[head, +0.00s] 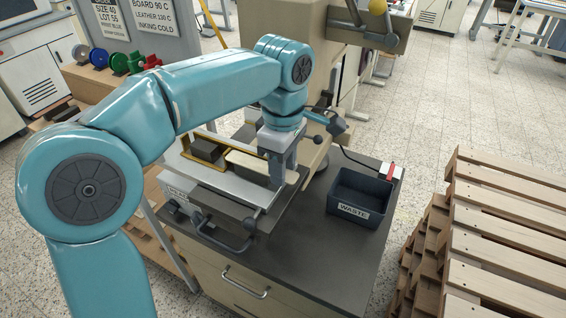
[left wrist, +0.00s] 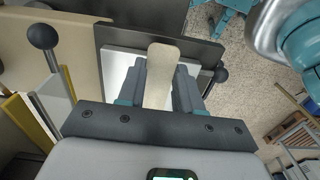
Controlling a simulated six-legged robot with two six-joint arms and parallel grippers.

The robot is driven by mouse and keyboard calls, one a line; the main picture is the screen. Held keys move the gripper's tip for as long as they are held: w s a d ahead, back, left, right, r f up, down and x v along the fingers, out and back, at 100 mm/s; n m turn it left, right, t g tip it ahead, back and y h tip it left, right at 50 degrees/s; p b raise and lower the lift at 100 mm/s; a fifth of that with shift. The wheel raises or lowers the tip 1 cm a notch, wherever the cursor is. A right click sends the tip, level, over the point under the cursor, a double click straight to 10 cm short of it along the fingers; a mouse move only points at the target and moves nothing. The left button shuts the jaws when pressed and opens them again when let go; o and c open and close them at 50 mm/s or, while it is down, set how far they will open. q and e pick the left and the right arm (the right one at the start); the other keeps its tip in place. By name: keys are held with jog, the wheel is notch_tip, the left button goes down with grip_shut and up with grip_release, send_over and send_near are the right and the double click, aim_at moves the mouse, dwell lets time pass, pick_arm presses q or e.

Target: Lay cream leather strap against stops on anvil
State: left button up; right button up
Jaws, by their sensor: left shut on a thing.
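The cream leather strap (head: 248,163) lies level over the pale metal anvil plate (head: 212,178) of the press. My left gripper (head: 278,172) points down at the strap's right part. In the left wrist view the strap (left wrist: 161,72) runs between the two fingers (left wrist: 160,92), which are shut on it. Beyond the fingers is the bright anvil plate (left wrist: 116,72). I cannot tell whether the strap touches the plate, and I cannot make out the stops. My right gripper is not in view.
A yellow-edged frame with a dark block (head: 207,149) sits behind the strap. A black handle (head: 233,240) juts out in front of the anvil. A dark waste bin (head: 358,194) stands right on the cabinet top (head: 310,255). Wooden pallets (head: 500,235) are stacked farther right.

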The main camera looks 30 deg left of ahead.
pick_arm(q)
jog(key=o, duration=1.1)
jog(key=shift+c, duration=0.2)
